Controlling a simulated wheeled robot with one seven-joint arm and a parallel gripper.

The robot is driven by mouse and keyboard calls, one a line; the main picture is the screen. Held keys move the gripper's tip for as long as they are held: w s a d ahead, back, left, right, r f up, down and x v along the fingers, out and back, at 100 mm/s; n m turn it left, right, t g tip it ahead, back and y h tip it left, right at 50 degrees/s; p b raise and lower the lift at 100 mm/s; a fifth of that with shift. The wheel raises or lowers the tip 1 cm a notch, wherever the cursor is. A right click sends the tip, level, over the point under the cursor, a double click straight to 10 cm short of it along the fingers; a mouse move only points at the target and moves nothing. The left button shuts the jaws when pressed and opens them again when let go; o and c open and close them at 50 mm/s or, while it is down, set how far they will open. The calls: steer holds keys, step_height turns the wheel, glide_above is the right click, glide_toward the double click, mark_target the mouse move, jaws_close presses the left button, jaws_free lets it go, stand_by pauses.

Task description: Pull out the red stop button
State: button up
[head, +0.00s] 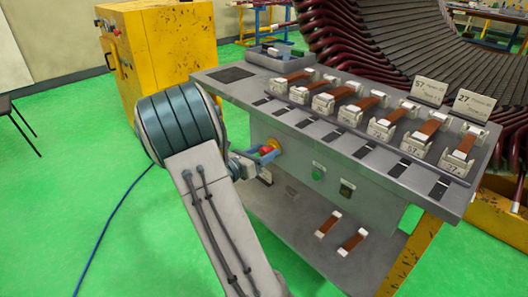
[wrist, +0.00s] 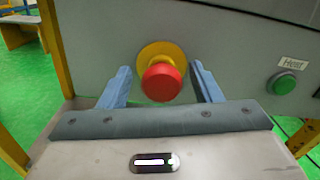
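The red stop button (wrist: 161,83) is a round red mushroom head on a yellow round base (wrist: 158,55), on the grey front panel of the bench. In the head view the red stop button (head: 266,150) shows between my fingers. My gripper (wrist: 163,80) is open, with one blue finger on each side of the button. A gap shows between each finger and the button in the wrist view. In the head view my gripper (head: 264,156) is at the bench's front panel, left of the green button.
A green button (wrist: 284,83) labelled "Heat" is on the panel to the right. The bench top (head: 237,91) carries a row of holders with brown-wrapped pieces. A lower shelf (head: 290,215) holds two brown pieces. A yellow cabinet (head: 170,45) stands behind left.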

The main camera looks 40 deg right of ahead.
steer(key=shift+d, duration=0.1)
steer(key=s+a+p, duration=0.1)
steer(key=a+p, duration=0.1)
steer(key=a, duration=1.1)
steer(key=shift+a, duration=0.4)
steer(key=s+a+r+m+g+y+p, duration=0.35)
steer(key=s+r+m+y+p, duration=0.7)
steer(key=s, duration=0.35)
steer(key=s+a+r+m+t+y+p, duration=0.2)
steer(key=a+r+m+y+p, duration=0.1)
steer(key=a+r+m+p, duration=0.1)
steer(key=s+a+r+m+t+y+p, duration=0.2)
steer(key=a+r+m+y+p, duration=0.2)
steer(key=a+r+m, duration=0.3)
step_height(320, 180, up, 3)
steer(key=shift+a+f+t+p, duration=0.15)
steer(key=shift+a+t+p, duration=0.2)
steer(key=shift+a+p, duration=0.05)
